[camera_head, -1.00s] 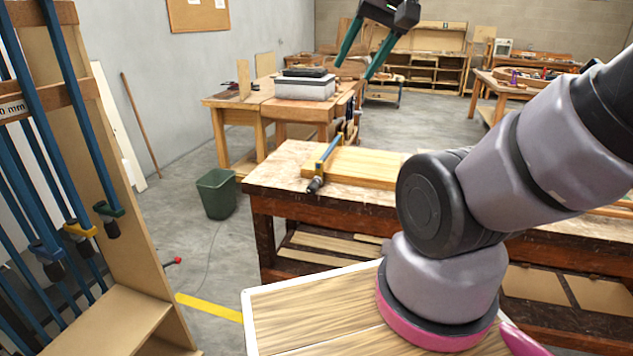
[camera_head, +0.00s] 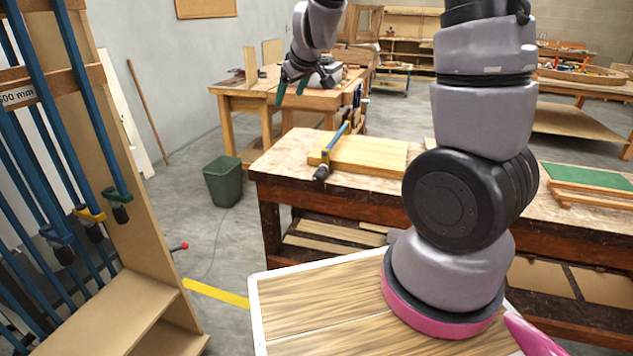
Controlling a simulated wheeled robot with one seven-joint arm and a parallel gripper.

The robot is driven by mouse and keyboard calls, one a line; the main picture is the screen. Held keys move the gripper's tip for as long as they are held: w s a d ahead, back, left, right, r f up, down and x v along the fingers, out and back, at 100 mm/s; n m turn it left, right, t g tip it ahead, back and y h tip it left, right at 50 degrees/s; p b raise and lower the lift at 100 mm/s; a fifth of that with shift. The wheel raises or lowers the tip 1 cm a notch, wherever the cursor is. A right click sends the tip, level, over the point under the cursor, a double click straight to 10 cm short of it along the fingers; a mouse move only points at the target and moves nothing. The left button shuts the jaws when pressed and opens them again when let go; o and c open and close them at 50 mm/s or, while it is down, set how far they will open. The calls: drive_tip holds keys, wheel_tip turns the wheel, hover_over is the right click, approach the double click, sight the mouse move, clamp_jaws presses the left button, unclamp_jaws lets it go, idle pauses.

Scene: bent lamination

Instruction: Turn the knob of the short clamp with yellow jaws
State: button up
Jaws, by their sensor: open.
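A short clamp with a blue bar (camera_head: 338,137) and a yellow jaw (camera_head: 325,157) lies across a light wooden board on the workbench. Its dark knob (camera_head: 321,173) sticks out past the board's near left edge. My gripper (camera_head: 291,91), with dark green fingers, is up and behind the clamp in the picture, a little left of it. Its fingers point down and are apart, with nothing between them. It is clear of the knob. A longer clamp with a yellow jaw (camera_head: 88,214) hangs in the rack at the left.
The light board (camera_head: 370,157) lies on the workbench (camera_head: 285,160). A tall rack (camera_head: 125,170) of blue clamps stands at the left. A green bin (camera_head: 223,181) stands on the floor. A green panel (camera_head: 588,177) lies at the bench's right. Another workbench (camera_head: 240,95) stands behind.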

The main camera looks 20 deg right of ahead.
drive_tip(key=w+a+f+n+h, duration=0.1)
drive_tip(key=w+f+n+h, duration=0.2)
drive_tip(key=f, duration=0.5)
drive_tip(key=n+t+h, duration=0.7)
drive_tip(key=n+h, duration=0.2)
drive_tip(key=n, duration=1.2)
approach(316, 180)
drive_tip(key=x, duration=1)
drive_tip(key=shift+d, duration=0.1)
clamp_jaws()
drive_tip(key=shift+m, duration=0.5)
